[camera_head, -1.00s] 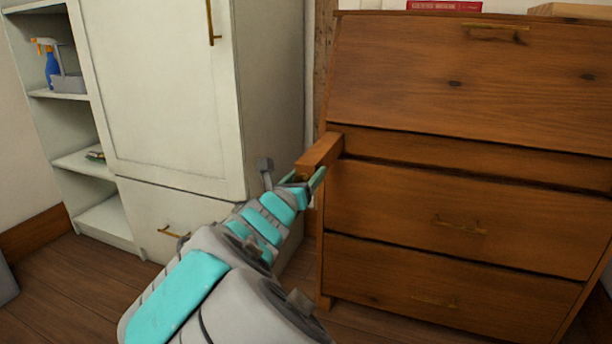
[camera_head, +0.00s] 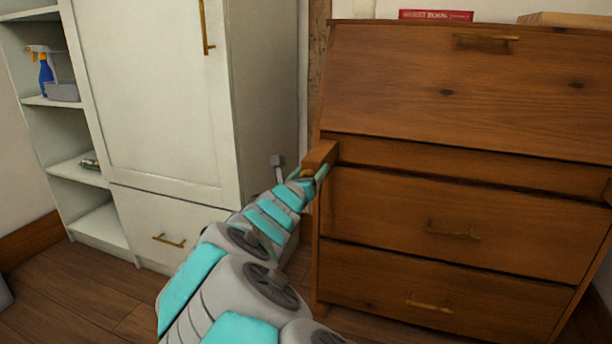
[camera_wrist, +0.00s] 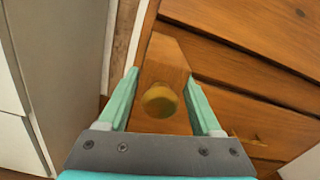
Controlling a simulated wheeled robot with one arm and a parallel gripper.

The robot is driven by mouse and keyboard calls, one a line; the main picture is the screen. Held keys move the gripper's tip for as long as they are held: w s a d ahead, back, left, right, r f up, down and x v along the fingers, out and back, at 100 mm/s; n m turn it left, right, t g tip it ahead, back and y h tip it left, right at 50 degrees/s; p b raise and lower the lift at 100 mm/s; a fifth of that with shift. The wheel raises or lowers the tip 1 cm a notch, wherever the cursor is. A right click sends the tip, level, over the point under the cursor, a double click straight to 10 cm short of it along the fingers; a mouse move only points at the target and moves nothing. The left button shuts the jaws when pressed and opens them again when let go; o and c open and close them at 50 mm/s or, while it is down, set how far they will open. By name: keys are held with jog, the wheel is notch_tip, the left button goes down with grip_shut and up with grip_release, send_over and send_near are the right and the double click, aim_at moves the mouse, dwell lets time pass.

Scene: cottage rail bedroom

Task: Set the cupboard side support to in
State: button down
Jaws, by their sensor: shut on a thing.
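The side support is a brown wooden bar (camera_head: 322,153) that sticks out from the front left of the wooden bureau, just under its sloped lid (camera_head: 420,90). In the wrist view the bar (camera_wrist: 165,62) shows a round brass knob (camera_wrist: 159,101) on its end. My gripper (camera_head: 312,176) is at the bar's outer end. In the wrist view its green fingers (camera_wrist: 162,88) lie on either side of the bar and knob, shut on the bar. The lid is closed.
A pale cabinet (camera_head: 150,90) with open shelves (camera_head: 85,170) stands close to the left of my arm. Drawers with brass handles (camera_head: 452,232) are below the lid. A red book (camera_head: 436,15) lies on top of the bureau. Wooden floor shows at lower left.

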jog(key=shift+p+x, duration=1.1)
jog(key=shift+x, duration=2.45)
jog(key=shift+c, duration=2.2)
grip_release()
jog(key=shift+v, duration=3.95)
jog(key=shift+a, duration=0.1)
